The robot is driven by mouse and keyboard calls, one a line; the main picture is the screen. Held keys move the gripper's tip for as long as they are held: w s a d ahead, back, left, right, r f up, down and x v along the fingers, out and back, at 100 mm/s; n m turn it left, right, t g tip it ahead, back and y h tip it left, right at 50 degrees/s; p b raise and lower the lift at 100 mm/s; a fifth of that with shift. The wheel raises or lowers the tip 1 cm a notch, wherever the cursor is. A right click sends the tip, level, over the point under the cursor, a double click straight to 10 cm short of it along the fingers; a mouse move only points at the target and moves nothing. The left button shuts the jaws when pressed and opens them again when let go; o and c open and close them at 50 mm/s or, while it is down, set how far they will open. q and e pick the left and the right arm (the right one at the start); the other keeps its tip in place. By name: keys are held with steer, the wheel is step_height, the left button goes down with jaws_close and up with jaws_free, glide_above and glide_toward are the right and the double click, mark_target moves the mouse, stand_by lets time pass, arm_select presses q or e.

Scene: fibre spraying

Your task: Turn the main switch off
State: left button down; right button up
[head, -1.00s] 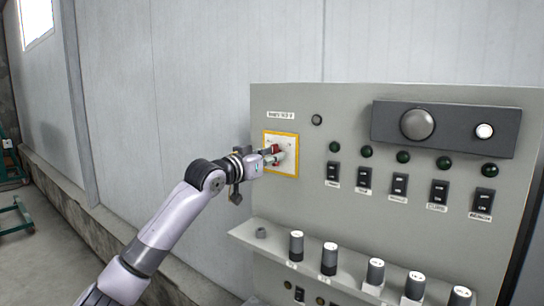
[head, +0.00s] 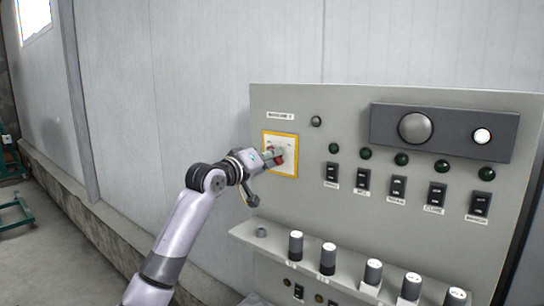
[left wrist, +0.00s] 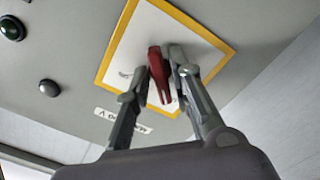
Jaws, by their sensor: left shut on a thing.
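The main switch is a red handle (left wrist: 157,75) on a white plate with a yellow border (head: 294,172), at the upper left of the grey control panel. My left gripper (head: 277,156) is at this plate, its fingers on the handle. In the left wrist view the two grey fingers (left wrist: 163,75) stand on either side of the red handle, shut on it. The handle lies at a slant across the plate in that view. In the head view the gripper partly hides the handle. My right gripper is not in view.
The grey panel (head: 345,115) carries several black rocker switches (head: 398,188), dark green lamps (head: 401,159) and a dark box with a large round knob (head: 415,127). A ledge (head: 345,276) with several knobs juts out below. A pale wall stands behind; floor shows at left.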

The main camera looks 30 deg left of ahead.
arm_select(q)
steer(key=shift+r, duration=0.1)
stand_by(0.4)
steer(key=c, duration=1.7)
jaws_free()
steer(key=shift+a, duration=0.1)
steer(key=shift+s, duration=0.1)
steer(key=s, duration=0.8)
steer(key=s+a, duration=0.1)
steer(key=s, duration=0.2)
steer(key=shift+s, duration=0.4)
